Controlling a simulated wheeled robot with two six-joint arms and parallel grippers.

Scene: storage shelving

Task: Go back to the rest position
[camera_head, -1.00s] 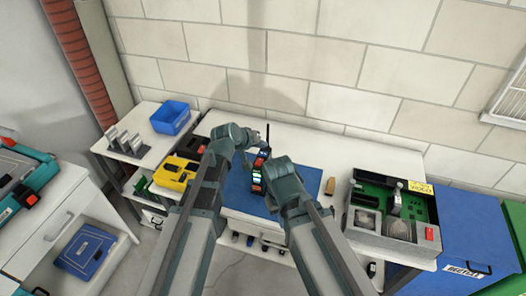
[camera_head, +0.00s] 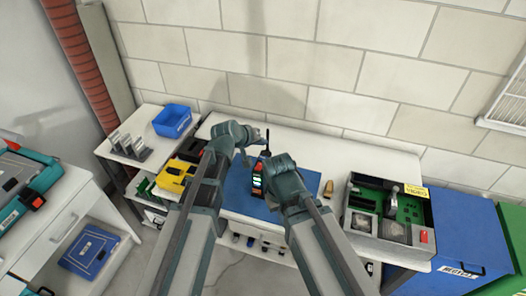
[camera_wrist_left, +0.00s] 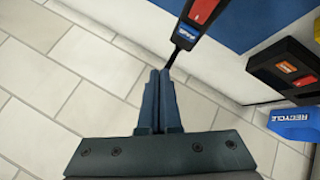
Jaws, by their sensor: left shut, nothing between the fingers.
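My left gripper (camera_head: 246,158) is above the back of the blue mat (camera_head: 238,190) on the white workbench. In the left wrist view its two dark fingers (camera_wrist_left: 160,92) are pressed together with nothing between them. My right arm (camera_head: 283,180) comes in from the right over the mat; its fingertips cannot be made out clearly.
A yellow case (camera_head: 174,179) is left of the mat. A blue bin (camera_head: 172,121) stands on the left side table. A grey-green open box (camera_head: 388,212) is at the right, beside a blue cabinet (camera_head: 468,240). A brick wall (camera_head: 350,60) closes the back.

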